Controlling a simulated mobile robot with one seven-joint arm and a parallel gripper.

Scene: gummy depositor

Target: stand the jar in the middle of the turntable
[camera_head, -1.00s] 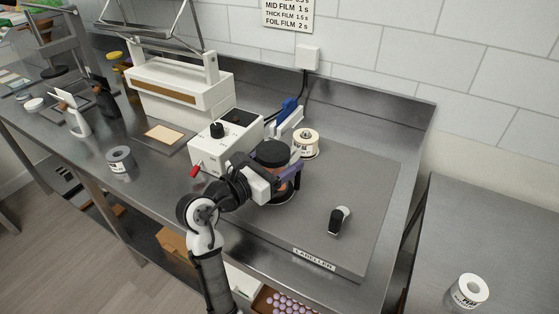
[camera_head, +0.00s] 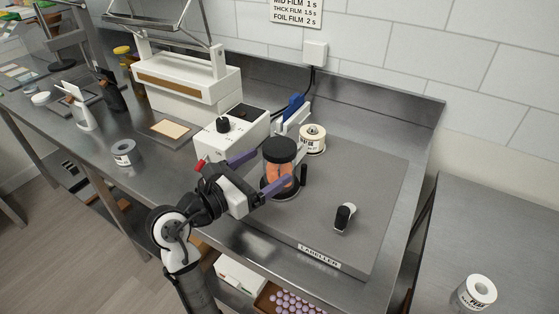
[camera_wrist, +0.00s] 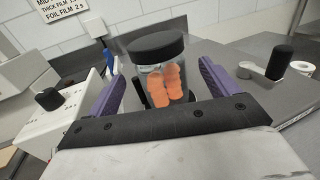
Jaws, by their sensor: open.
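The jar (camera_head: 279,165) is clear with a black lid and orange gummies inside. It stands upright on the labeller, over the dark round turntable (camera_head: 268,203), which is mostly hidden by the jar and a finger. I cannot tell whether it is exactly centred. My gripper (camera_head: 272,168) is open, with one purple finger on each side of the jar. In the wrist view the jar (camera_wrist: 160,75) is between and beyond the fingers, with visible gaps on both sides.
A black post (camera_head: 303,174) stands close behind the jar. A label roll (camera_head: 312,139) is at the back, and a black-and-white knob-like part (camera_head: 345,216) is on the grey labeller plate (camera_head: 375,185). A white control box (camera_head: 230,135) is at left. The right part of the plate is clear.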

